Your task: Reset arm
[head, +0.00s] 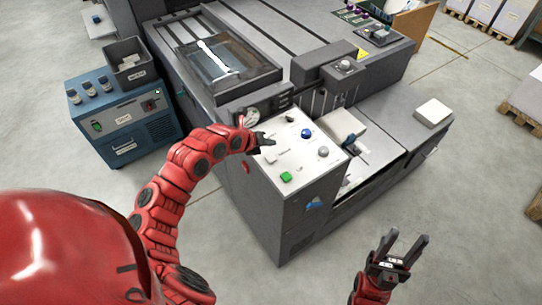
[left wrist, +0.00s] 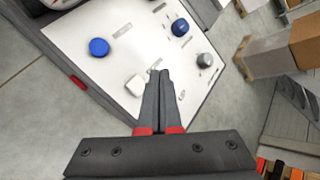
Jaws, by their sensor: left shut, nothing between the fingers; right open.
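My left gripper (head: 268,142) is over the white control panel (head: 300,160) of the large grey machine, at the panel's left side. Its fingers are closed together with nothing between them. In the left wrist view the shut fingertips (left wrist: 159,74) show in front of the panel, close to a white knob (left wrist: 136,85); whether they touch the panel cannot be told. My right gripper (head: 397,246) is open and empty, over the floor at the lower right, apart from the machine.
The panel carries a blue knob (head: 306,133), a grey knob (head: 323,152) and a green button (head: 286,177). A blue unit (head: 122,122) with a dark bin (head: 131,64) stands at left. Pallets with boxes stand at the right. The floor at lower right is clear.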

